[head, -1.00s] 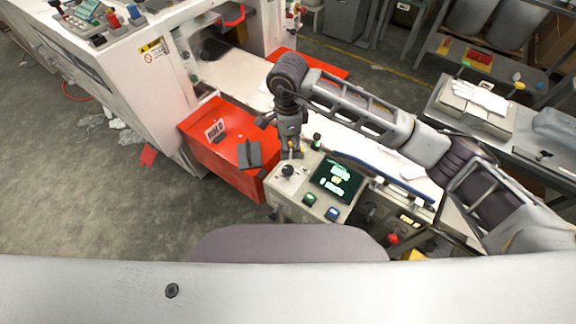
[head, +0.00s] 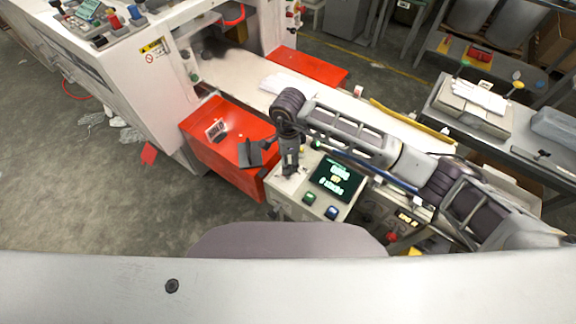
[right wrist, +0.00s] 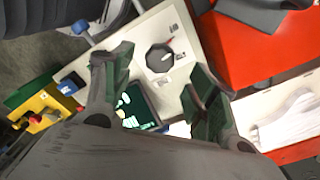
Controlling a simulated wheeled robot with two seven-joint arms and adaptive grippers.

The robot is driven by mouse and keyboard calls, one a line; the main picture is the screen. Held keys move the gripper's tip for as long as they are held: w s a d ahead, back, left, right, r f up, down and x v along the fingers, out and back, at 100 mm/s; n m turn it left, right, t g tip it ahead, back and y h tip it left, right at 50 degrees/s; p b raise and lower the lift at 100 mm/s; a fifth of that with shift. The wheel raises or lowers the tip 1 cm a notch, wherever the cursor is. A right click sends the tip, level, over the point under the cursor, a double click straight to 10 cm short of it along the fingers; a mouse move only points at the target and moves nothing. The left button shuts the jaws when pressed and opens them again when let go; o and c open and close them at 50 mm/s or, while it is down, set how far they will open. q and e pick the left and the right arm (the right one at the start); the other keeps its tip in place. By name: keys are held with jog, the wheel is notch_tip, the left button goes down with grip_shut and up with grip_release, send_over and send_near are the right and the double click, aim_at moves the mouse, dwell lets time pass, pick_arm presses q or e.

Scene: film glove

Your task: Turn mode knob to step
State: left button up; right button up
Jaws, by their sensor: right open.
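The mode knob (right wrist: 160,57) is a dark, many-sided dial with a red and white pointer mark. It sits on a pale control panel (right wrist: 190,45) with small printed labels around it, too small to read. My right gripper (right wrist: 158,78) is open and empty, and the knob shows beyond and between its fingertips. I cannot tell whether they touch it. My left gripper is not in view.
The panel carries a lit screen (head: 338,180), a green button (head: 310,198) and a blue button (head: 331,212). A red bin (head: 205,150) stands just left. A pale conveyor (head: 235,75) runs behind, with a white glove (head: 280,82) on it.

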jog(key=shift+f+p, duration=0.3)
jog(key=shift+f, duration=2.4)
jog(key=c, duration=1)
jog(key=shift+c, duration=0.2)
